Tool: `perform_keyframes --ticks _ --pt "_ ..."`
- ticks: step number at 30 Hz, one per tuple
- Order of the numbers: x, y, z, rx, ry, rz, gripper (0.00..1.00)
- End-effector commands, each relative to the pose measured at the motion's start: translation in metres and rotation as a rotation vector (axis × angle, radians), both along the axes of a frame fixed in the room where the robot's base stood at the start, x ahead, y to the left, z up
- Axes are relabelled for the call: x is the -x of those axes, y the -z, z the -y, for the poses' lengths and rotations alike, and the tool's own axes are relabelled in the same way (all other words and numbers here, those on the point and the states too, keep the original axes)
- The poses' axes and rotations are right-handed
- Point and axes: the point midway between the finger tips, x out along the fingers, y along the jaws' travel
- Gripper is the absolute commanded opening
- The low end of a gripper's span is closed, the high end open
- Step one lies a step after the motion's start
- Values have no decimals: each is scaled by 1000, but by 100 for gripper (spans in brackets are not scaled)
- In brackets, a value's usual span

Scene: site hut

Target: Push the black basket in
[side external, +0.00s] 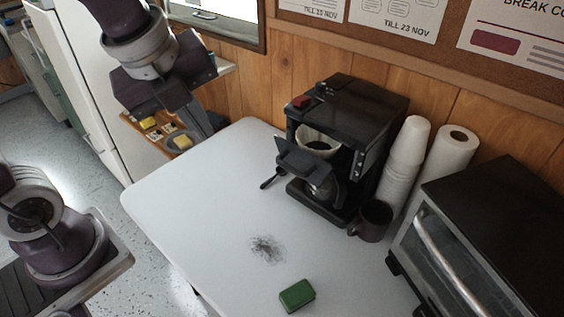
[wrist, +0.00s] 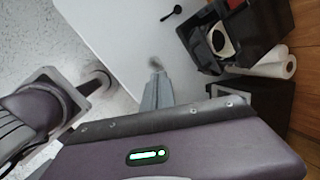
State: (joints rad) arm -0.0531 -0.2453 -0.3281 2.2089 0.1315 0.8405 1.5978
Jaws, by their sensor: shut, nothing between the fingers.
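The black basket (side external: 298,163) juts out from the front of the black coffee maker (side external: 362,108), swung or pulled open. A pale paper filter (side external: 318,146) with dark contents shows behind its front wall. In the wrist view the coffee maker (wrist: 262,28) is at the upper right, with the round white filter (wrist: 221,42) showing at its front. My gripper (side external: 207,132) is shut and empty, up and to the left of the basket, beyond the table's back left corner and well apart from it. Its closed fingers (wrist: 157,92) also show in the wrist view.
A glass carafe (side external: 322,188) sits below the basket. A dark mug (side external: 371,222), stacked white cups (side external: 405,155), a paper roll (side external: 450,155) and a toaster oven (side external: 490,240) stand right. A black scoop (side external: 272,178), dark spill (side external: 266,249) and green sponge (side external: 297,295) lie on the white table (side external: 190,200).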

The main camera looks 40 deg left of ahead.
Motion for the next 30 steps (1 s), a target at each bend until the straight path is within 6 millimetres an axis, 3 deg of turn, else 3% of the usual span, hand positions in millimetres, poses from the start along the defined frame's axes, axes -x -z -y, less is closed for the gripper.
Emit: perform_keyframes --ticks 3,6,9,14,26,30 --pt "-27 14 25 -167 548 -79 0" --pt "-40 22 42 -253 887 -106 0" --pt "-47 26 51 -296 1069 -115 0" --pt "-52 39 54 -310 1127 -119 0" --pt "-74 122 53 -309 1125 -122 0" --pt "-97 128 53 -309 1118 -115 0"
